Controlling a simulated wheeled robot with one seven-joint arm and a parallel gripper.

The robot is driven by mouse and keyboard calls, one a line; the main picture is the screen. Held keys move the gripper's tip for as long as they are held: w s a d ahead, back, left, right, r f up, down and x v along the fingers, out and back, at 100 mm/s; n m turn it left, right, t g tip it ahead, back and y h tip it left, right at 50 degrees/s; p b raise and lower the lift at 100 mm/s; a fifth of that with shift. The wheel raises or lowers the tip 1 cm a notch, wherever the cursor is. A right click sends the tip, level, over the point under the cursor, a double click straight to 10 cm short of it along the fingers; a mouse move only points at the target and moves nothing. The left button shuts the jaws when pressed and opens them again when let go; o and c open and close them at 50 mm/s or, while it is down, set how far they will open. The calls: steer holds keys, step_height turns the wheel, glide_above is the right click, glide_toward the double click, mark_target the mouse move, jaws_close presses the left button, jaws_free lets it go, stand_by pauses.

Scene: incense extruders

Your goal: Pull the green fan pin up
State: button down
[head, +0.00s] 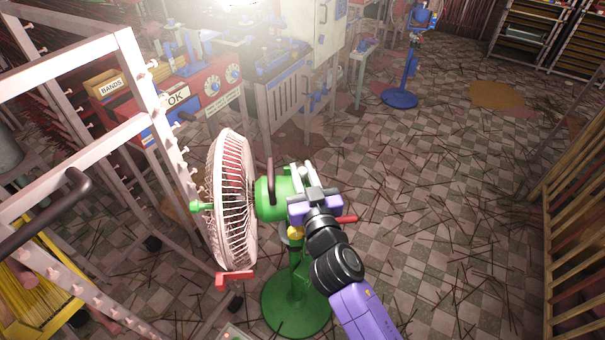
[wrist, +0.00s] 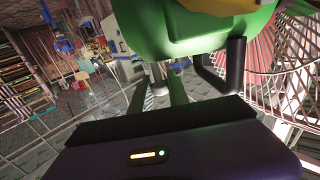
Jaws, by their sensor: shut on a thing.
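The green fan stands on a round green base (head: 297,306), with a white wire cage (head: 232,200) facing left and a green motor housing (head: 272,197). The housing also shows large at the top of the wrist view (wrist: 190,32). My gripper (head: 312,190) is at the back right of the housing. In the wrist view its dark fingers (wrist: 158,92) are close together around a small pale grey piece (wrist: 158,74), which looks like the fan's pin. The fingers and the housing hide most of the pin, so its height cannot be told.
Red levers (head: 234,277) stick out low on the left and right (head: 346,219). A pale metal rack (head: 150,120) is close on the left. A blue stand fan (head: 402,95) is far back. Floor at right is open.

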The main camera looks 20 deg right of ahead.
mark_target(304, 176)
steer(key=c, duration=1.3)
jaws_free()
steer(key=shift+r, duration=0.2)
steer(key=shift+o, duration=0.2)
steer(key=s, duration=0.2)
steer(key=s+b, duration=0.1)
steer(key=s, duration=0.1)
steer(key=s+a, duration=0.1)
steer(key=s, duration=0.1)
steer(key=shift+s+f+b, duration=0.15)
steer(key=shift+s+b, duration=0.1)
steer(key=shift+b, duration=0.15)
steer(key=shift+s+a, duration=0.15)
steer(key=shift+s, duration=0.45)
